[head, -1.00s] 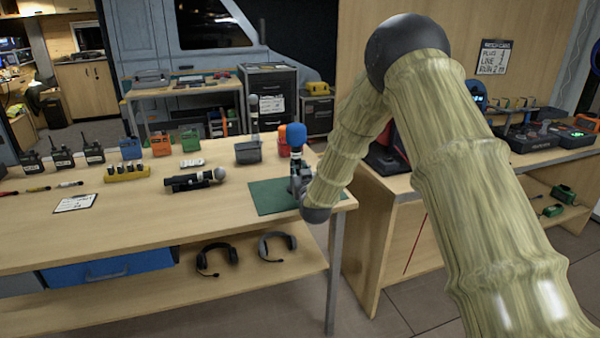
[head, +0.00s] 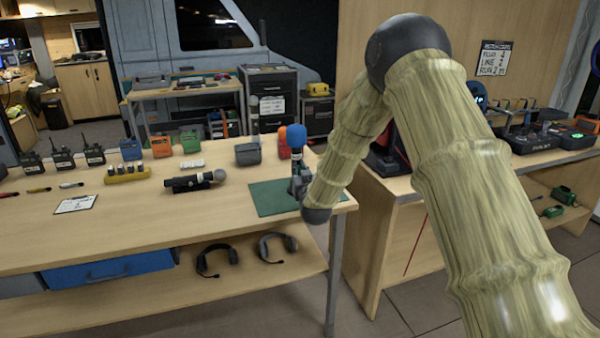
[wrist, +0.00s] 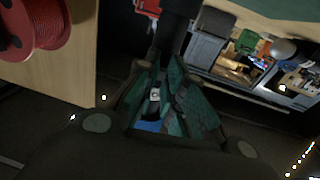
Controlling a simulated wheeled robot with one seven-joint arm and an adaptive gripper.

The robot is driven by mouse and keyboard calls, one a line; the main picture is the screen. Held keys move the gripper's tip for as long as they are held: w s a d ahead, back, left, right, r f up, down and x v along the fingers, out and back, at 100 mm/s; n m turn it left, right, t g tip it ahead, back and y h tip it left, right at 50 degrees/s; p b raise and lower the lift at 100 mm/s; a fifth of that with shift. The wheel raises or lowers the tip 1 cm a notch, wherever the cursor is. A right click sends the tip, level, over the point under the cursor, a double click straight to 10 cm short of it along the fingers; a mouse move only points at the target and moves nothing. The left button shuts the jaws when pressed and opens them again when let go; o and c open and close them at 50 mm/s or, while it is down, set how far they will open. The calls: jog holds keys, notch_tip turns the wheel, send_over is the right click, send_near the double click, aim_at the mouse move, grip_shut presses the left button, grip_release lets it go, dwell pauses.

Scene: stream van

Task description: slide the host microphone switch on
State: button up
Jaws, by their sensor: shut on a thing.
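A microphone with a blue foam top (head: 296,137) stands nearly upright over the green mat (head: 270,196) at the table's right end. My gripper (head: 298,183) is at its body, partly hidden by my wrist. In the wrist view, my gripper (wrist: 165,100) is shut on the dark microphone body, between greenish finger pads. A small pale patch (wrist: 155,95), perhaps the switch, shows on the body between the fingers, with blue below it. The switch position is too small to tell. Another microphone (head: 198,181) with a silver head lies in a black holder left of the mat.
A grey bin (head: 248,154) and an orange block stand behind the mat. Several radios (head: 62,158) and a note card (head: 76,203) are farther left. Headsets (head: 277,246) lie on the lower shelf. A red spool (wrist: 35,25) shows in the wrist view.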

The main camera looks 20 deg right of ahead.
jog(key=shift+r, duration=0.25)
jog(key=o, duration=0.5)
jog(key=shift+s, duration=0.1)
jog(key=s, duration=0.7)
jog(key=shift+s+a+p, duration=0.3)
jog(key=shift+s+a, duration=0.05)
jog(key=shift+s, duration=0.05)
dwell(0.6)
